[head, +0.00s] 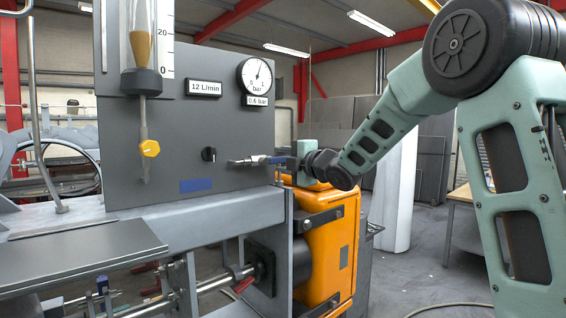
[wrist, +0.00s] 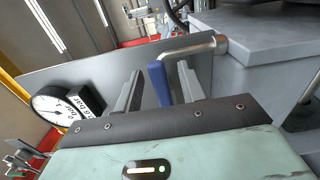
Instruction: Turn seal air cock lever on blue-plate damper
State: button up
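A grey panel (head: 225,130) carries a small blue plate (head: 195,185) low on its face. To the right of the plate, a metal air cock (head: 247,161) sticks out near the panel's right edge. Its blue lever (head: 278,160) is small in the head view, close to my gripper (head: 291,163). In the wrist view, the blue lever (wrist: 158,84) stands between the two fingers of my gripper (wrist: 159,72), with a gap visible on each side. The fingers are open. The cock's metal pipe (wrist: 190,47) runs from the lever's top to the right.
The panel also bears a round gauge (head: 255,76), a black knob (head: 209,154) and a flow tube with a yellow knob (head: 149,148). Below the panel are an orange housing (head: 328,240) and a red lever (head: 243,285).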

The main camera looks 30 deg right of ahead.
jog(key=shift+s+d+b, duration=0.15)
jog(key=shift+s+b, duration=0.2)
jog(key=shift+s, duration=0.45)
jog(key=s+d+b, duration=0.1)
jog(key=s+b, duration=0.1)
jog(key=s, duration=0.4)
jog(key=shift+d, duration=0.1)
dwell(0.5)
jog(key=s+a+f+m+g+h, duration=0.1)
jog(key=s+a+f+m+g, duration=0.35)
jog(key=a+f, duration=0.5)
jog(key=s+a+f+m+g, duration=0.4)
jog(key=s+a+f, duration=0.2)
jog(key=a+f, duration=0.4)
jog(key=s+a+f+m+g, duration=0.1)
jog(key=s+a+f+g, duration=0.1)
jog(key=s, duration=0.6)
jog(key=s+a+f+m+g+h, duration=0.1)
jog(key=s+f+g, duration=0.3)
jog(key=s, duration=0.5)
jog(key=s+a+f+m+g, duration=0.2)
jog(key=s+a+f+g, duration=0.1)
jog(key=s, duration=0.5)
jog(key=shift+s+a+h, duration=0.3)
jog(key=shift+a+h, duration=0.1)
jog(key=shift+a, duration=0.05)
